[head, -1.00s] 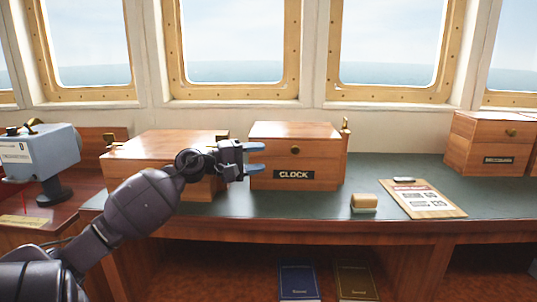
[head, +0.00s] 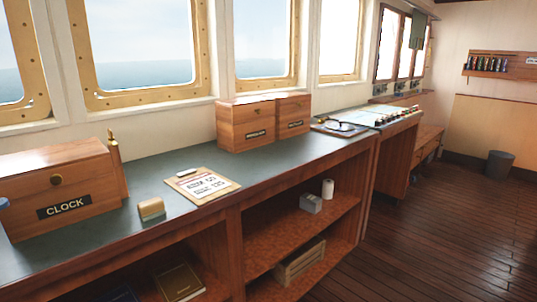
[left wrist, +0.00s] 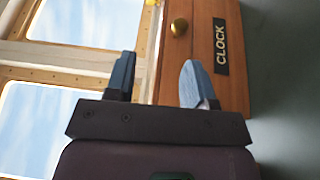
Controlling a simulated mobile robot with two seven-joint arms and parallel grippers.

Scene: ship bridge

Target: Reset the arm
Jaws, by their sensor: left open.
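My left gripper (left wrist: 158,82) shows in the left wrist view with its two blue fingers apart and nothing between them. It is close to the wooden box labelled CLOCK (left wrist: 205,45), which stands behind the fingers. Whether a finger touches the box I cannot tell. In the head view the CLOCK box (head: 62,180) is at the left on the green counter top, and only a bit of a blue fingertip (head: 4,203) shows at the left edge. My right gripper is in neither view.
A wooden block (head: 151,209) and a clipboard (head: 203,185) lie on the counter (head: 160,180) right of the CLOCK box. Two wooden boxes (head: 245,125) stand farther along. Shelves below hold a crate (head: 299,262). A bin (head: 498,165) stands on the open floor at right.

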